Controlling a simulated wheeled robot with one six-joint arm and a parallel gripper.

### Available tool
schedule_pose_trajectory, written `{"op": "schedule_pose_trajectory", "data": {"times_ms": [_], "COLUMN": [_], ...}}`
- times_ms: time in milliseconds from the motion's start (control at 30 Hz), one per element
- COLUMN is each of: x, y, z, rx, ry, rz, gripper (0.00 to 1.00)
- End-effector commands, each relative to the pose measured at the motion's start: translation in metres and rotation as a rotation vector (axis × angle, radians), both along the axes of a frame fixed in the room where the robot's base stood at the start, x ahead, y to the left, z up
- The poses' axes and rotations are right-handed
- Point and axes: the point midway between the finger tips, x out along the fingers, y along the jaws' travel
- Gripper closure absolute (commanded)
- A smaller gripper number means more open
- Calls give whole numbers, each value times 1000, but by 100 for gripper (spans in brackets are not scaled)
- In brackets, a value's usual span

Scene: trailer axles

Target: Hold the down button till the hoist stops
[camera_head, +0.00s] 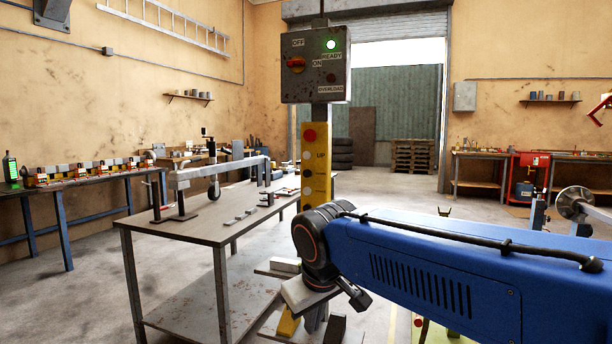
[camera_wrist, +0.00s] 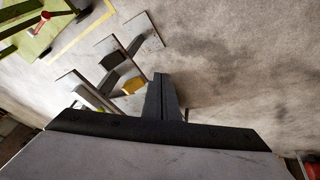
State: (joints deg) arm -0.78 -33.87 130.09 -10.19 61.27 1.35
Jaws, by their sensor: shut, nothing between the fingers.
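A yellow push-button station (camera_head: 316,165) hangs on the post below the control box. It has a red button (camera_head: 310,135) at the top, an UP label, and dark and pale buttons below. Its lower part is hidden behind my blue arm, and no down label is visible. The grey control box (camera_head: 316,66) has a lit green lamp (camera_head: 330,44) by READY and a dark OVERLOAD lamp (camera_head: 331,78). My gripper (camera_wrist: 166,78) has its dark fingers together and empty, over the floor in the wrist view. It touches no button there.
A steel workbench (camera_head: 200,228) with a grey clamp-like arm stands left of the post. In the wrist view, grey plates and a yellow piece (camera_wrist: 133,85) lie beyond my fingers, left of centre. Bare floor is to the right. A green surface (camera_wrist: 35,35) is at top left.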

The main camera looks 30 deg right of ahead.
Motion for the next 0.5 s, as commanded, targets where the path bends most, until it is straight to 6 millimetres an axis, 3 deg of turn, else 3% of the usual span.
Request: {"op": "schedule_pose_trajectory", "data": {"times_ms": [33,200,500], "x": [19,77,182], "y": [-6,-29,-68], "z": [18,77,169], "rx": [-30,-138,-325], "ry": [3,8,10], "rz": [-2,-19,-81], "gripper": [100,100,100]}}
